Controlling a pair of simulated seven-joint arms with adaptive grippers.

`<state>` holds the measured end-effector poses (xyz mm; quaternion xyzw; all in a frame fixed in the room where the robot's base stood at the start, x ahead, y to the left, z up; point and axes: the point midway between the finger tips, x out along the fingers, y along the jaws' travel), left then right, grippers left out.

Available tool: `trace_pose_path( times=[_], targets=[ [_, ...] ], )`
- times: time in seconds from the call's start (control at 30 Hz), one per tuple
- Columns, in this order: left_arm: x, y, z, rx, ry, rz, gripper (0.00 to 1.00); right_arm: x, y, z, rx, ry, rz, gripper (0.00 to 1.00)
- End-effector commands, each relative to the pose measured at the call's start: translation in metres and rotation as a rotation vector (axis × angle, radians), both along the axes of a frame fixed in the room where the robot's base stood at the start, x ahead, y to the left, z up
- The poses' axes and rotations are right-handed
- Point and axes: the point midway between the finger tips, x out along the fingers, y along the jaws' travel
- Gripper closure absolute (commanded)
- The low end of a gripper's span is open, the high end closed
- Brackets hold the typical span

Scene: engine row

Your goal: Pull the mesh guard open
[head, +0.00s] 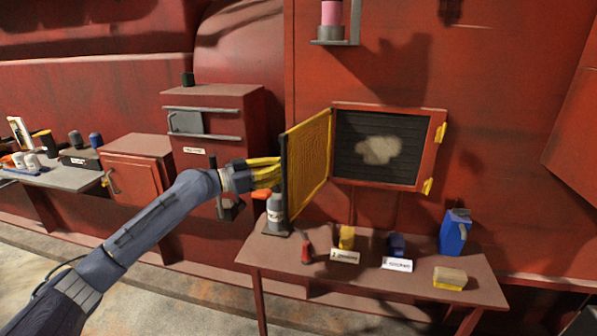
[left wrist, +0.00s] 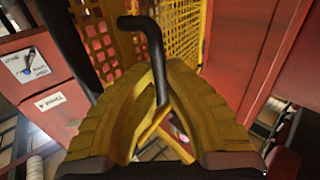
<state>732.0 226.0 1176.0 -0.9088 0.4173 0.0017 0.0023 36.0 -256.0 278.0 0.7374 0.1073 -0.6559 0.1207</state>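The yellow mesh guard (head: 308,160) stands swung out from the left side of a square opening (head: 376,148) in the red wall. The opening shows dark slats with a pale, dusty patch in the middle. My left gripper (head: 278,172) is at the guard's free outer edge. In the left wrist view, the black bent handle (left wrist: 152,40) runs down between the yellow fingers of this gripper (left wrist: 168,82), which are closed around it. The mesh (left wrist: 180,32) shows behind the handle. My right gripper is not in view.
A red table (head: 370,262) below holds a grey bottle (head: 275,212), a blue jug (head: 455,232), a tan block (head: 450,278) and small labelled items. A red cabinet (head: 215,130) stands left of the guard. Yellow catches (head: 440,132) sit on the opening's right edge.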

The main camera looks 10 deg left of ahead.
Motion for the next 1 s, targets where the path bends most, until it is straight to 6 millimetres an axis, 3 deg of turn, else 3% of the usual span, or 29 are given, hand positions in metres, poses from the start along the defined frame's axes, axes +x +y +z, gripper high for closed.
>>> trace_pose_path(
  times=[0.17, 0.53, 0.6, 0.77, 1.0],
  targets=[
    [0.0014, 0.0131, 0.0087, -0.011, -0.01, 0.013, 1.0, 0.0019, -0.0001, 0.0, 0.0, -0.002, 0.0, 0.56],
    [0.0017, 0.0148, 0.0112, -0.014, -0.012, 0.015, 1.0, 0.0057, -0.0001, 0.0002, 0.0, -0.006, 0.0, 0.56],
    [0.0016, 0.0148, 0.0114, -0.014, -0.012, 0.015, 0.86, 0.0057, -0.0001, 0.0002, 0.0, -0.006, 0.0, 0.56],
    [0.0014, 0.0143, 0.0118, -0.015, -0.013, 0.014, 0.68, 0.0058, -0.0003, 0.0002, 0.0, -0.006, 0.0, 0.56],
    [0.0014, 0.014, 0.012, -0.015, -0.013, 0.014, 0.66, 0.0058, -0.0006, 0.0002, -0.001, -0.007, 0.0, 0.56]
  ],
)
